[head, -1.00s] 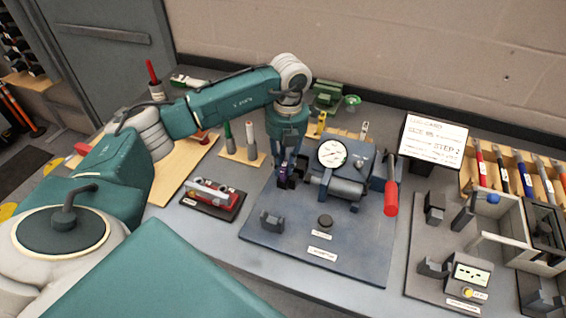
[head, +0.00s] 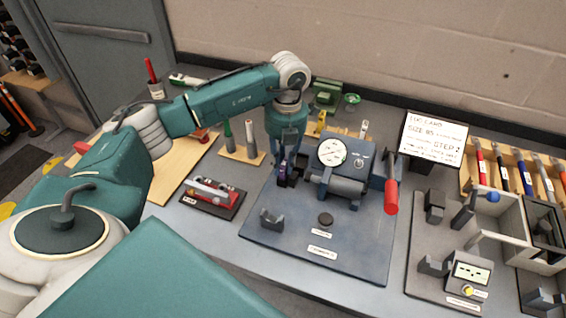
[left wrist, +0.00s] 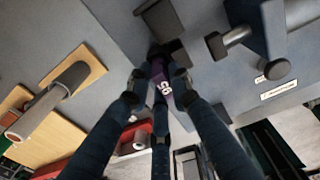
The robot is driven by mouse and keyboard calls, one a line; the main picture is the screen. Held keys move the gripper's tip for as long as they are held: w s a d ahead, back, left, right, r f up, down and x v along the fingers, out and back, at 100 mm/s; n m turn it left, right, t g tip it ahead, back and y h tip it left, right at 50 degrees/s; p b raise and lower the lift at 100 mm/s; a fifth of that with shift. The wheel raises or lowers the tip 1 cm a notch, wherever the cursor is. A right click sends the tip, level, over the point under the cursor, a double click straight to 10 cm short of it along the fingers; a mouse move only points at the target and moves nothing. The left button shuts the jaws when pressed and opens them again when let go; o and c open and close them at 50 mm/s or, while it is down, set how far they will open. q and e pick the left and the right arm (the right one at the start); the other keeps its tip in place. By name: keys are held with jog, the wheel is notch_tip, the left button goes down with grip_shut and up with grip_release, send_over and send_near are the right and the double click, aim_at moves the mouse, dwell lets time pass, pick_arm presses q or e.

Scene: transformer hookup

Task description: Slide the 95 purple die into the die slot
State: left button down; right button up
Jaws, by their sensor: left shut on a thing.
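My left gripper (head: 286,172) is shut on the purple die (left wrist: 162,84), whose white "95" marking shows in the left wrist view. The fingers (left wrist: 157,82) point at a dark block (left wrist: 172,48) at the left side of the press. The die's far end is close to this block; I cannot tell whether they touch. The slot opening itself is hidden. The blue-grey press (head: 340,188) has a round gauge and a red handle. My right gripper is not in view.
A tray with a red tool (head: 212,192) lies left of the press plate. A wooden stand with upright pegs (head: 243,152) is behind it. A small dark cradle (head: 271,219) stands at the front of the plate. A card (head: 434,138) and a meter board (head: 466,276) are right.

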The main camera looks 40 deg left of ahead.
pick_arm(q)
jog(key=c, duration=1.5)
grip_release()
jog(key=shift+r, duration=0.1)
jog(key=shift+r+p, duration=1.65)
jog(key=shift+r, duration=0.8)
jog(key=r, duration=1.2)
jog(key=shift+w+d, duration=0.15)
jog(key=shift+w, duration=0.15)
